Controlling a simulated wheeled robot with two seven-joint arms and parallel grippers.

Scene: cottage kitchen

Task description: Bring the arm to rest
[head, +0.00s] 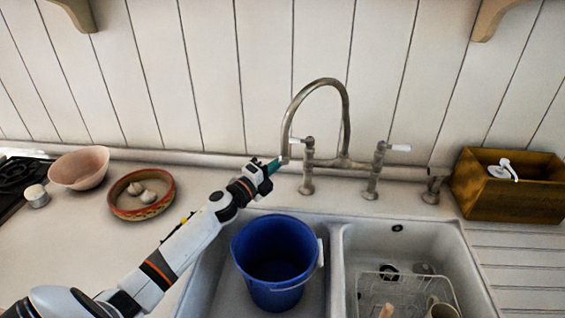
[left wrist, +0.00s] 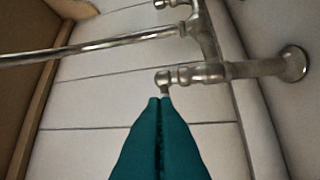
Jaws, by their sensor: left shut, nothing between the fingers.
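My left arm comes in from the left in the head view. Its gripper (head: 273,166) is above the back rim of the sink, just left of the faucet's left tap (head: 308,165). In the left wrist view the teal fingers (left wrist: 160,102) are pressed together with nothing between them. Their tips are at or very close to the small end of a tap handle (left wrist: 164,80); I cannot tell whether they touch. My right gripper is in neither view.
A blue bucket (head: 276,298) stands in the left basin, below the gripper. The right basin (head: 350,250) holds a wire rack (head: 408,279) and a mug. A bowl (head: 80,167) and a dish (head: 168,195) are left. A wooden box (head: 515,205) stands right. The arched faucet (head: 347,110) rises close by.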

